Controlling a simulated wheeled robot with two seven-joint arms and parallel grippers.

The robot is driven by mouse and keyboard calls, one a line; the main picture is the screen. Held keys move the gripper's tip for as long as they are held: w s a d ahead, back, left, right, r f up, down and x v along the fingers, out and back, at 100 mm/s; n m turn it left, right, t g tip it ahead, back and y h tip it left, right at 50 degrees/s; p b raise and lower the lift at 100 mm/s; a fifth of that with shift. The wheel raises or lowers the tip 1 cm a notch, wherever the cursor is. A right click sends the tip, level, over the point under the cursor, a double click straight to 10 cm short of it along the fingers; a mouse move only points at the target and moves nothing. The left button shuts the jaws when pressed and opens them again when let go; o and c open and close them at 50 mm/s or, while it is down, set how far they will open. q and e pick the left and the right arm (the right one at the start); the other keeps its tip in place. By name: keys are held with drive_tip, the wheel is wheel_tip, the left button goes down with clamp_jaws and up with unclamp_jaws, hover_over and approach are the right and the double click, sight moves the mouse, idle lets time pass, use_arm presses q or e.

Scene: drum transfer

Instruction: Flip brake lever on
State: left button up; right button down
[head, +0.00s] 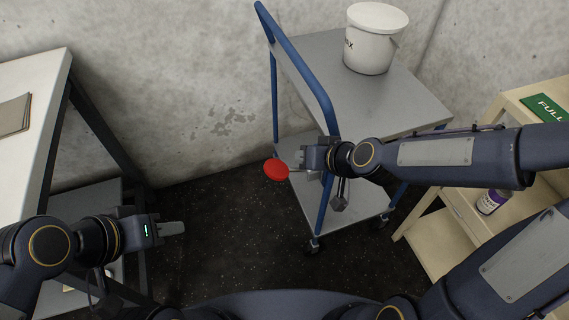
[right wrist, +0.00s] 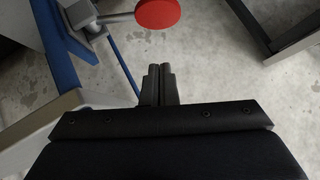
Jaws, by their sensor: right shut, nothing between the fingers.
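The brake lever shows as a red round paddle (head: 276,170) by the blue post of the cart (head: 328,50). In the right wrist view the red paddle (right wrist: 158,12) is at the top, on a grey rod that runs from a bracket (right wrist: 88,18) on the blue post. My right gripper (head: 300,170) is at the lever in the head view, covering part of its rod. In the right wrist view my right gripper (right wrist: 158,72) is shut and empty, its fingertips below the paddle with a gap in the picture. My left gripper (head: 172,228) is low at the left, away from the cart, and its fingers look together.
A white bucket (head: 368,38) stands on the cart's upper shelf. A table (head: 30,130) with a folder (head: 14,114) is at the left. A beige shelf (head: 450,215) with a green "FULL" sign (head: 546,107) is at the right. Dark floor is clear between the table and cart.

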sight(276, 168)
drive_tip(key=w+a+f, duration=0.1)
drive_tip(key=f, duration=0.1)
drive_tip(key=w+a+f, duration=0.1)
drive_tip(key=a+f, duration=0.1)
drive_tip(key=w+a+f+b, duration=0.1)
drive_tip(key=f, duration=0.2)
drive_tip(key=shift+w+a+f, duration=0.1)
drive_tip(key=shift+w+a, duration=0.05)
drive_tip(key=shift+a, duration=0.05)
drive_tip(key=shift+a+f, duration=0.15)
drive_tip(key=shift+f, duration=0.2)
drive_tip(key=shift+a, duration=0.1)
drive_tip(key=shift+s+a+f+n+h+p, duration=0.3)
drive_tip(key=shift+a+f+h+p, duration=0.1)
drive_tip(key=shift+a+h+p, duration=0.1)
wheel_tip(276, 168, down, 9)
drive_tip(key=a+n+t+h+p, duration=0.1)
drive_tip(key=n+t+h+p, duration=0.1)
drive_tip(key=h, duration=0.3)
drive_tip(key=shift+s+a+n+h+p, duration=0.25)
drive_tip(key=shift+a+n+h+p, duration=0.15)
drive_tip(key=shift+n, duration=0.2)
